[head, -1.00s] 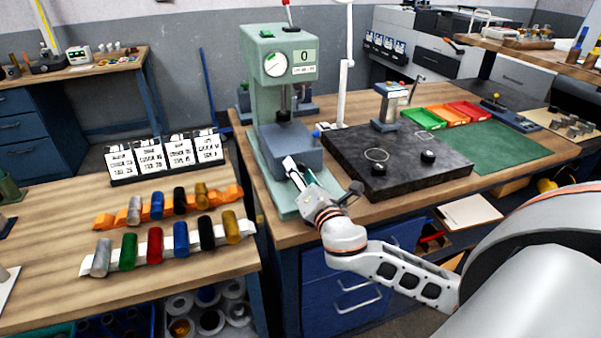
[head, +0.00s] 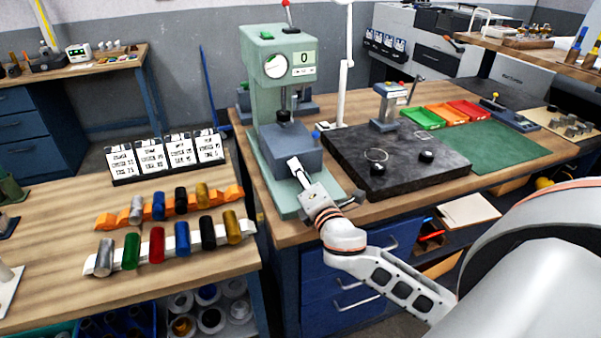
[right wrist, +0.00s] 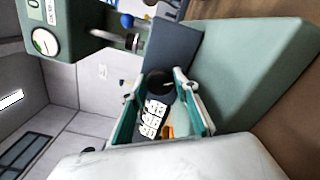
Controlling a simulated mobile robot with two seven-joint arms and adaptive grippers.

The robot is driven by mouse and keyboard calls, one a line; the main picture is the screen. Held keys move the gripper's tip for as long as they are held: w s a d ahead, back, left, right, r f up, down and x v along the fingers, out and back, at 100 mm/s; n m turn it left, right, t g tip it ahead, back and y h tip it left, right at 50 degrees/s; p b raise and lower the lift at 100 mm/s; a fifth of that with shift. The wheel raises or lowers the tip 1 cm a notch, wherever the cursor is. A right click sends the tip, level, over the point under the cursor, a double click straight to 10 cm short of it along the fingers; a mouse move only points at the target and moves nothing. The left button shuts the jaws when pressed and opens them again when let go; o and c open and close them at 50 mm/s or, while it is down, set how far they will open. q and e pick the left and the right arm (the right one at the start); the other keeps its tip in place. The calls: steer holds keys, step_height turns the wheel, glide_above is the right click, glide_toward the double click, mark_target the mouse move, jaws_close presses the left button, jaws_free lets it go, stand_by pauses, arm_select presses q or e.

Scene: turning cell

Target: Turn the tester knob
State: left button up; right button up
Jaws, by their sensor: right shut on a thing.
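The tester (head: 262,100) is a tall pale green press-like machine with a round dial (head: 275,66) and a display (head: 304,58) reading 0. Its grey block (head: 290,150) sits low on a green base. My right gripper (head: 294,163) reaches the front face of this block. In the right wrist view the fingers (right wrist: 160,86) are closed around a dark round knob (right wrist: 160,80) in front of the block, which also shows there (right wrist: 172,48). In the head view the gripper hides the knob. My left gripper is not in view.
A dark stone plate (head: 400,165) with two black knobs lies right of the tester. Coloured cylinders on racks (head: 170,245) and white cards (head: 165,155) stand on the left bench. A blue ball (head: 316,134) sits beside the grey block. A gap separates the benches.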

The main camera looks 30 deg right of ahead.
steer(key=o, duration=1.1)
